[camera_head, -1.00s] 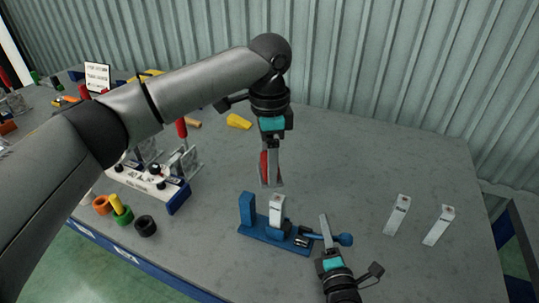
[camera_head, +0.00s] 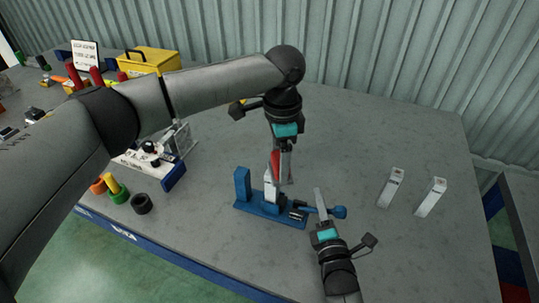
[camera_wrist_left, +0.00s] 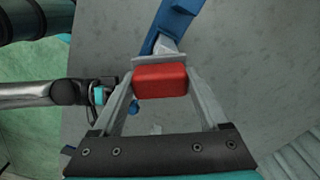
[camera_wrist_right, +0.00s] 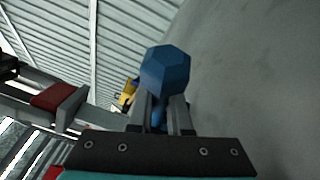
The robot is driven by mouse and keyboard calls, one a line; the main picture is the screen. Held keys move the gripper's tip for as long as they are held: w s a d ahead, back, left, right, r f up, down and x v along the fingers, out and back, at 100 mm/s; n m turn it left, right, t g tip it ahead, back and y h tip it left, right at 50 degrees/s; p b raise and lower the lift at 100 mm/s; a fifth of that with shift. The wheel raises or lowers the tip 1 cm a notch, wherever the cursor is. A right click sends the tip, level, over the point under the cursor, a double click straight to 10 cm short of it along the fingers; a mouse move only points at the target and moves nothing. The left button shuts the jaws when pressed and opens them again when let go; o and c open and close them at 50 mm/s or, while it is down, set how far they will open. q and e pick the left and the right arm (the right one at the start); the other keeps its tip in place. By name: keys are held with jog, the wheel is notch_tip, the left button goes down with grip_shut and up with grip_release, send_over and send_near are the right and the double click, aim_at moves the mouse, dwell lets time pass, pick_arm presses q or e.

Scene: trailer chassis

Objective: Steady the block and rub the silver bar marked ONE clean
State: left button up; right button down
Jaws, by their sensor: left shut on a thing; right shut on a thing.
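A blue block (camera_head: 259,208), a vise-like base with an upright jaw, stands on the table. A silver bar (camera_head: 269,187) stands upright in it; its marking is not readable. My left gripper (camera_head: 283,178) is shut on a red pad (camera_wrist_left: 160,80). The pad is right at the bar's upper part in the head view; I cannot tell whether they touch. My right gripper (camera_head: 320,205) is shut on the block's blue handle, whose faceted knob (camera_wrist_right: 165,68) sticks out past the fingers.
Two more pale bars (camera_head: 391,188) (camera_head: 431,197) stand to the right. A black ring (camera_head: 141,204), a green ring (camera_head: 118,194) and a white fixture (camera_head: 150,165) are at left. A yellow toolbox (camera_head: 149,62) is at the back. The table behind the block is clear.

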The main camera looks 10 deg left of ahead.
pick_arm(q)
jog(key=shift+w+a, duration=0.2)
jog(key=shift+a, duration=0.75)
jog(key=shift+w+a, duration=0.15)
jog(key=shift+a, duration=0.8)
notch_tip(320, 180, up, 8)
jog(key=shift+d+r, duration=0.1)
jog(key=shift+f, duration=0.25)
